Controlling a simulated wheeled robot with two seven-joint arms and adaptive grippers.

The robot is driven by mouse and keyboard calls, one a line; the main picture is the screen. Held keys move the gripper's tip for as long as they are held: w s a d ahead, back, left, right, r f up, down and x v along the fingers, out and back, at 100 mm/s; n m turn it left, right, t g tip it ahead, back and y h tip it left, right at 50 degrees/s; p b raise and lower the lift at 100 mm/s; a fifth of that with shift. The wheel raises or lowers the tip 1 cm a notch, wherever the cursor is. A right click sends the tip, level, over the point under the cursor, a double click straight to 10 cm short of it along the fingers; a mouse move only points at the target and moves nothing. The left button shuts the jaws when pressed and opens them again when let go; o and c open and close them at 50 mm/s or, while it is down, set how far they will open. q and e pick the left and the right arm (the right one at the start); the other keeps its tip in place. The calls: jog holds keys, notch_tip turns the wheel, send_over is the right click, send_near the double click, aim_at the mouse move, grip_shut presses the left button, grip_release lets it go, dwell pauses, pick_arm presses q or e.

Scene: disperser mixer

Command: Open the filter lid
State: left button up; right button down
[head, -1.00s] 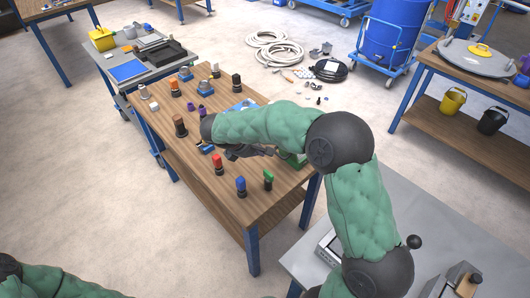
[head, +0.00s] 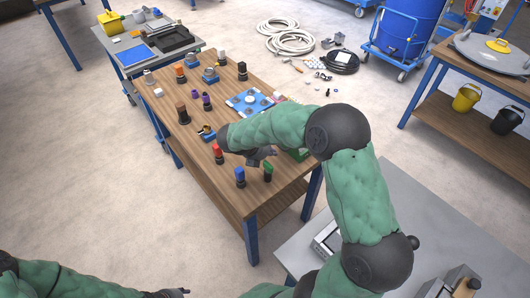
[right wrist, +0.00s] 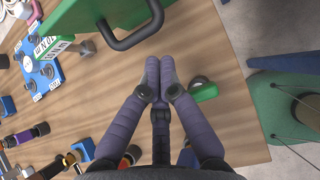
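A green box-like part with a black bar handle (right wrist: 135,28) fills the top of the right wrist view. In the head view this green part (head: 298,154) is mostly hidden behind my right arm, on the wooden table. I cannot tell its lid from its body. My right gripper (right wrist: 160,72) points at the handle from below, apart from it; its fingertips are together with nothing between them. In the head view the right gripper (head: 264,155) is over the near right part of the table. My left gripper (head: 172,293) shows only partly at the bottom edge.
A green-capped piece (right wrist: 205,91) lies close right of the right fingers. A blue plate (head: 250,102) and several coloured-capped pieces stand on the wooden table (head: 222,180). A grey table (head: 300,248) stands at the lower right. Floor at the left is clear.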

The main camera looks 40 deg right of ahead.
aim_at(282, 147)
jog(key=shift+x, duration=1.15)
jog(key=shift+r, duration=0.1)
jog(key=d+r+y+p, duration=0.1)
jog(key=p, duration=0.3)
jog(key=d+r+y+p, duration=0.1)
jog(key=p, duration=0.3)
jog(key=shift+w+d+r+y, duration=0.1)
jog(key=shift+d+r+y, duration=0.1)
jog(key=shift+r+y, duration=0.15)
